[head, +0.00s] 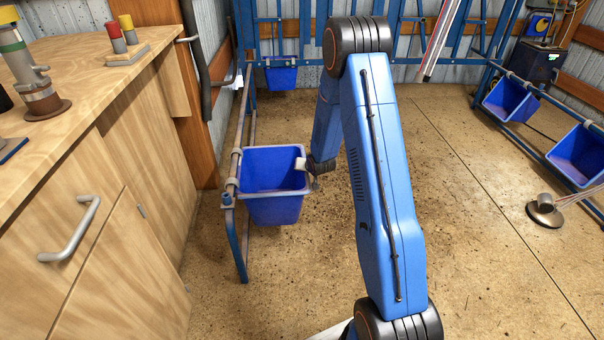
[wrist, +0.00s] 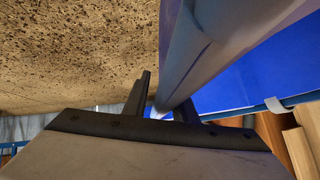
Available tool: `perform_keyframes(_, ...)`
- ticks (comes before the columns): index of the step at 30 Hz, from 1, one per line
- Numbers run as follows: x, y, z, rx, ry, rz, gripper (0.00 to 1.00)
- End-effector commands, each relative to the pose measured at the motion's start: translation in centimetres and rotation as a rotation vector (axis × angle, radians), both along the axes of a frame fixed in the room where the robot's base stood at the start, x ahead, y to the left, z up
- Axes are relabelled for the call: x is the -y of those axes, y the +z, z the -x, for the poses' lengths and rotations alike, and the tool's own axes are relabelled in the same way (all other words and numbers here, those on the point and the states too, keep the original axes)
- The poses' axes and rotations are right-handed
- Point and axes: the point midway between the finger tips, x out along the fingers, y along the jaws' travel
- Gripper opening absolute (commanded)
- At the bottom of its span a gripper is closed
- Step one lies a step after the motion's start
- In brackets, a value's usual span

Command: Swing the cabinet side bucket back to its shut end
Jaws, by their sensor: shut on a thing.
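The cabinet side bucket (head: 270,190) is blue and hangs from a blue rail frame beside the wooden cabinet, its open top facing up. My gripper (head: 302,165) is at the bucket's right rim, on the side away from the rail. In the wrist view my gripper's dark fingers (wrist: 163,98) are shut around a pale grey bar or lip (wrist: 200,48) along the bucket. The bucket's blue wall (wrist: 270,75) fills the right of that view. My forearm hides the floor right of the bucket in the head view.
The wooden cabinet (head: 110,200) with a metal handle (head: 70,230) stands close on the left. Another blue bucket (head: 281,76) hangs at the back. Two more blue buckets (head: 511,100) hang on the right rail. A round-based stand (head: 545,210) is on the otherwise open floor.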

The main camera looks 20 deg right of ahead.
Motion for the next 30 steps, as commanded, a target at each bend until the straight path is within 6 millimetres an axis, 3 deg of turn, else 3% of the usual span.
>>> perform_keyframes(1, 0.86, 0.15, 0.31, -0.003, -0.015, -0.001, 0.00)
perform_keyframes(13, 0.93, 0.55, 0.10, 0.003, -0.016, -0.001, 0.00)
perform_keyframes(14, 0.92, 0.56, 0.09, 0.004, -0.016, -0.001, 0.27)
perform_keyframes(15, 0.89, 0.59, 0.07, 0.004, -0.015, -0.001, 0.35)
perform_keyframes(30, 0.54, 0.54, -0.05, 0.005, -0.008, -0.001, 0.35)
